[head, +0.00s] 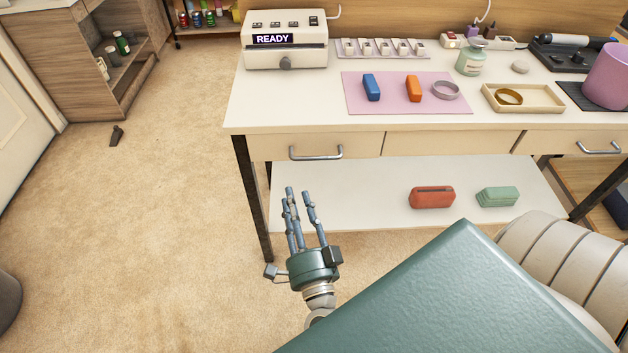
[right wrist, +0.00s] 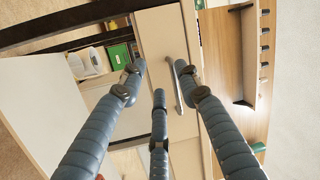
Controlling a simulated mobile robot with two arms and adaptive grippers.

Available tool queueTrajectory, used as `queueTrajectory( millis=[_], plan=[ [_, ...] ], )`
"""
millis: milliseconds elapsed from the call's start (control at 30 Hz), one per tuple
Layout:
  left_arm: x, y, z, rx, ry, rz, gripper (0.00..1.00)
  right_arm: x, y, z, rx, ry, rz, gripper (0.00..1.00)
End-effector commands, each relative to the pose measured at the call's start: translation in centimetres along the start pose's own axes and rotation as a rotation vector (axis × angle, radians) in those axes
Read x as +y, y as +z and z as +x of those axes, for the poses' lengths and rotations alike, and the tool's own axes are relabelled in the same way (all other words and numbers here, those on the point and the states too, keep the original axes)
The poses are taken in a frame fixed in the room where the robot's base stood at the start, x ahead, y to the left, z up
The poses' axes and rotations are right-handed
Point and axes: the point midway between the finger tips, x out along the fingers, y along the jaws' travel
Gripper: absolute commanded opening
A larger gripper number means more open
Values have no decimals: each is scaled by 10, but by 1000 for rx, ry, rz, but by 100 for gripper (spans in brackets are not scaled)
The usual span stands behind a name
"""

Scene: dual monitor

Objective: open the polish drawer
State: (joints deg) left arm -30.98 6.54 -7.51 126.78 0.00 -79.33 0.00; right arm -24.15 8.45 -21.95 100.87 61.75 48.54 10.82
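The cream desk has a left drawer (head: 270,146) with a silver bar handle (head: 316,154) and a right drawer (head: 565,140) with its own handle (head: 599,148). Both look closed, and no label shows which one is the polish drawer. My right gripper (head: 300,196) is open and empty, its three fingers pointing up toward the left drawer, a little below its handle in the head view. In the right wrist view, the spread fingers (right wrist: 160,75) frame a drawer handle (right wrist: 179,88); contact cannot be told. My left gripper is not in view.
A dark desk leg (head: 252,198) stands left of my right gripper. A low white shelf (head: 350,185) under the drawers holds a red case (head: 432,197) and a green case (head: 497,197). The carpet (head: 150,220) to the left is mostly clear.

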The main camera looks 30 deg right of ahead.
Motion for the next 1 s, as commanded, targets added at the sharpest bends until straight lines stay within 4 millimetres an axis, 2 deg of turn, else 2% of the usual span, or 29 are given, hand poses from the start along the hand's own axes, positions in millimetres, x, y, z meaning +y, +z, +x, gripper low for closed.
queueTrajectory(
  millis=[33, 200, 367, 467, 667, 800, 1000],
  plan=[
    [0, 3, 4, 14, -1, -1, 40, 10, -9, -3, 58, -5, 75, 33],
    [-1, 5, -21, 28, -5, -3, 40, 6, -40, -6, 187, 1, 235, 33],
    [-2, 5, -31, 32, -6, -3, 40, 4, -50, -2, 222, 6, 280, 33],
    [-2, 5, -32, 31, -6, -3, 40, 2, -54, 11, 222, 5, 281, 33],
    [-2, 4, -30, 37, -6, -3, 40, 3, -62, 49, 221, 2, 278, 33],
    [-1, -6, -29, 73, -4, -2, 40, 5, -67, 73, 220, 4, 277, 33],
    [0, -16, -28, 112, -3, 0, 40, 6, -71, 94, 220, 6, 277, 33]
  ],
)
